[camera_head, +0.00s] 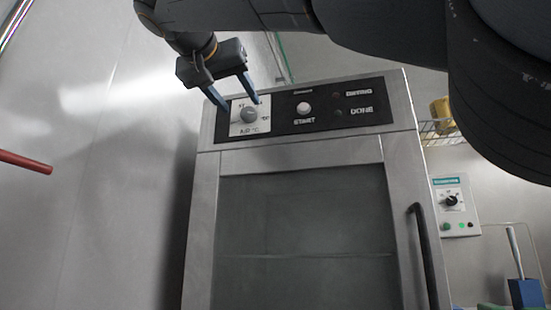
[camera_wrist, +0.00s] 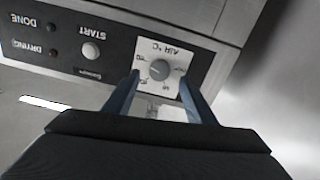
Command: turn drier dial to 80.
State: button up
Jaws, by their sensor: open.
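The drier (camera_head: 300,190) is a grey metal cabinet with a dark glass door and a black control strip on top. Its dial (camera_head: 249,115) is a round grey knob on a white plate marked for air temperature, at the left of the strip. It also shows in the wrist view (camera_wrist: 159,69). My gripper (camera_head: 242,101) is open, with its two blue fingers pointing at the plate. In the wrist view the fingers (camera_wrist: 160,82) lie to either side of the dial, and a gap shows between them and the knob. The exact dial setting is too small to read.
A START button (camera_head: 304,107) and the DRYING and DONE lamps sit right of the dial. A vertical black door handle (camera_head: 424,255) stands out at the right. Beyond are a wall control box (camera_head: 456,206) and a blue holder (camera_head: 525,293). A red bar (camera_head: 25,161) is at far left.

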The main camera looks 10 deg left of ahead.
jog(key=shift+s+a, duration=0.1)
jog(key=shift+s, duration=1.5)
